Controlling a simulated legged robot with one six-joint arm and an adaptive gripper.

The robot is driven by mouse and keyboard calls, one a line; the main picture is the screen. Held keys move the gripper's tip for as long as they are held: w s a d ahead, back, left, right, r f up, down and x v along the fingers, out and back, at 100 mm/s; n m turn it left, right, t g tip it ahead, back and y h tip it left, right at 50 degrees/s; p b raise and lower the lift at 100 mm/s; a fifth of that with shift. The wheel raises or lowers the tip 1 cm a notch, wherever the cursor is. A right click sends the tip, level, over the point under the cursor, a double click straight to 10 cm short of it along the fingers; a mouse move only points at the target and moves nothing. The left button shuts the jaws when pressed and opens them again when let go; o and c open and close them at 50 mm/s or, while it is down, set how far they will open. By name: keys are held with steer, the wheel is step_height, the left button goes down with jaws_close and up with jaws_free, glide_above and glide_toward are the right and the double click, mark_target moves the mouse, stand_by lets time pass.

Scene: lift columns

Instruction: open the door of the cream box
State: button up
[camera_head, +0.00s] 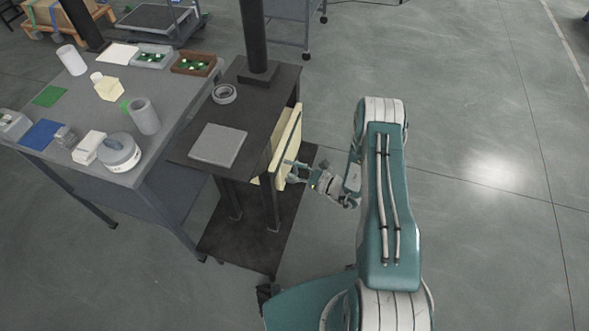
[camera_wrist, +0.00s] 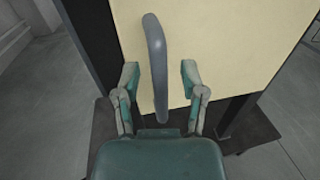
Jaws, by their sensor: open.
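The cream box (camera_head: 287,138) sits under the dark top of a small stand, and its cream front faces right toward my arm. In the wrist view its cream door (camera_wrist: 225,45) fills the upper middle, with a grey bar handle (camera_wrist: 156,62) standing upright on it. My gripper (camera_head: 291,172) is at the front of the box. In the wrist view my gripper (camera_wrist: 160,82) is open, with one finger on each side of the handle's lower part. The fingers look apart from the handle. The door looks closed, though its edges are partly hidden.
The dark stand (camera_head: 285,85) carries a grey plate (camera_head: 218,145), a ring (camera_head: 224,94) and a black column (camera_head: 253,35). Left of it a grey table (camera_head: 180,95) holds several small items. The floor (camera_head: 480,120) to the right is clear.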

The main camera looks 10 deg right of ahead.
steer(key=shift+w+a, duration=0.25)
jaws_close()
steer(key=shift+d, duration=0.1)
